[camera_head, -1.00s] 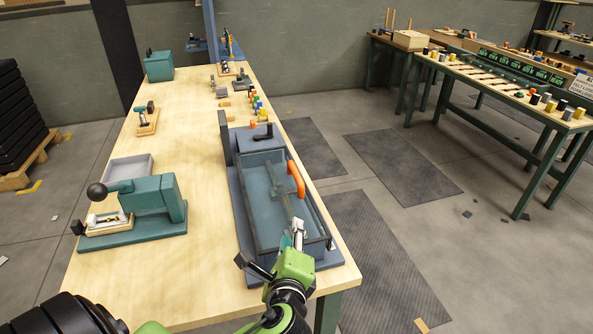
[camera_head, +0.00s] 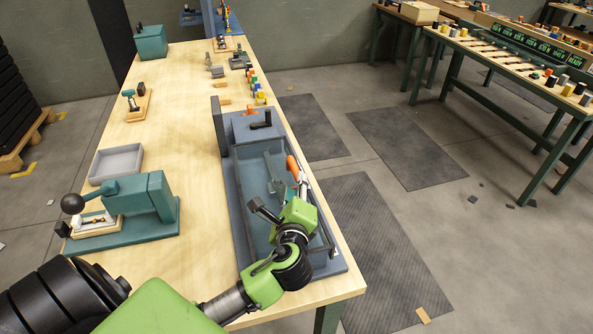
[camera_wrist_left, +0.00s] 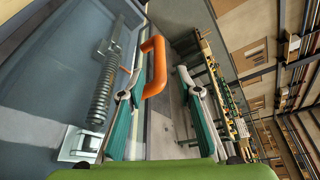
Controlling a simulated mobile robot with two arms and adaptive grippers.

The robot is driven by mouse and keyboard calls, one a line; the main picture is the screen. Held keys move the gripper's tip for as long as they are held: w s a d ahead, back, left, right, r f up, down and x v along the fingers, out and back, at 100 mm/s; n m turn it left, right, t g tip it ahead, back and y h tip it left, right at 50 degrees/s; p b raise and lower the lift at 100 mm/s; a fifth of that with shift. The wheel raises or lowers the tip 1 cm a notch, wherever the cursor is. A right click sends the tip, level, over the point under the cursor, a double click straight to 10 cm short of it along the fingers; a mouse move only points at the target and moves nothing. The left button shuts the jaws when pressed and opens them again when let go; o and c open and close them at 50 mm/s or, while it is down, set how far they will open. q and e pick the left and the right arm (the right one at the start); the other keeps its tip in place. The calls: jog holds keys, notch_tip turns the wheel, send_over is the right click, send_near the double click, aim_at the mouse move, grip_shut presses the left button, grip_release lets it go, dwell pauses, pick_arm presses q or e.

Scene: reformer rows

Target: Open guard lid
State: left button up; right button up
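The guard lid (camera_head: 253,172) is a clear, framed cover lying closed over the blue-grey machine on the right side of the bench. Its orange handle (camera_head: 292,169) is on the lid's right side. My left gripper (camera_head: 303,186) is at the near end of this handle. In the left wrist view the orange handle (camera_wrist_left: 155,66) shows between the fingertips of my left gripper (camera_wrist_left: 161,78), closer to the left finger. The fingers are apart, with a gap at the right finger; I cannot tell whether the left one touches. My right gripper is not in view.
A teal lever press (camera_head: 150,205) and a grey tray (camera_head: 117,162) stand left of the machine. A black crank (camera_head: 261,122) sits at the machine's far end. Several coloured pieces line the bench's far right edge. Floor right of the bench is open, with dark mats (camera_head: 385,250).

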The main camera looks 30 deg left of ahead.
aim_at(296, 172)
pick_arm(q)
jog(key=x, duration=0.5)
jog(key=shift+w+a+f+p, duration=0.15)
jog(key=shift+w+a+p, duration=0.05)
jog(key=shift+p, duration=0.15)
jog(key=shift+w+a+f, duration=0.1)
jog(key=shift+w+a, duration=0.2)
jog(key=shift+w, duration=0.25)
jog(key=shift+w+a+f, duration=0.15)
jog(key=shift+w, duration=0.05)
grip_shut()
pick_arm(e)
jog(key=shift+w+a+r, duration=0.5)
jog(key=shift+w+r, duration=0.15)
